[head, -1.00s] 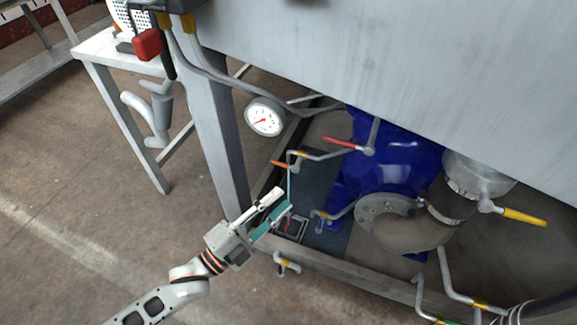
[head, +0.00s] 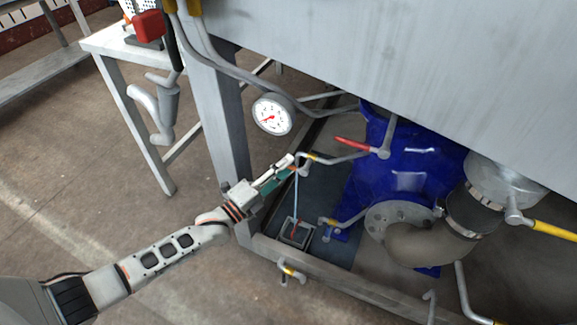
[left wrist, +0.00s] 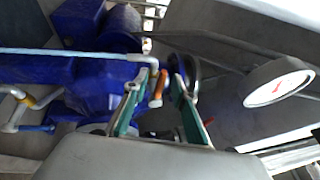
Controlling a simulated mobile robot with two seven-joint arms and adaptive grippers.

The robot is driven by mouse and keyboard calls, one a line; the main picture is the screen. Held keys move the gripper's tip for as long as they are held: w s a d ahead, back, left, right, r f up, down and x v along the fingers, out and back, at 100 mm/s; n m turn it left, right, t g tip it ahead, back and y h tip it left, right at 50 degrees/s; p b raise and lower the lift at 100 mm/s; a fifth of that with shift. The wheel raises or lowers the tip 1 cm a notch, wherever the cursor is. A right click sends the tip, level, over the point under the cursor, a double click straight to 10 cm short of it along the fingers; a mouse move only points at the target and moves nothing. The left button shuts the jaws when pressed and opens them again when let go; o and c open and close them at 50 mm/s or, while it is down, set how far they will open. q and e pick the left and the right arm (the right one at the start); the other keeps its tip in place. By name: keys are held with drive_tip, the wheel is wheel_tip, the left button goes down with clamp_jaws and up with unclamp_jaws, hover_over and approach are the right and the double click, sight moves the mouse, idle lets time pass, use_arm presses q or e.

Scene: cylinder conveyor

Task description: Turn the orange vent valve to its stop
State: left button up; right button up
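The orange vent valve handle (head: 292,168) sits at the end of a bent grey pipe in front of the blue pump body. It is mostly hidden by my left gripper (head: 286,166) in the head view. In the left wrist view the orange handle (left wrist: 157,88) stands between the two fingertips of my left gripper (left wrist: 159,86). The fingers are apart, with a visible gap on each side of the handle. A thin pale-blue stream (head: 296,200) runs down from the pipe's outlet into a small dark box (head: 295,233). My right gripper is not in view.
A red-handled valve (head: 352,142) and a pressure gauge (head: 272,115) are close by. The blue pump (head: 400,170) stands behind. A grey frame post (head: 222,130) and low frame rail (head: 330,280) border the area, under a large metal tank (head: 400,60).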

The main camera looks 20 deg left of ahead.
use_arm(q)
drive_tip(key=shift+w+d+r, duration=0.1)
drive_tip(key=shift+w+d, duration=0.05)
drive_tip(key=shift+w, duration=0.2)
clamp_jaws()
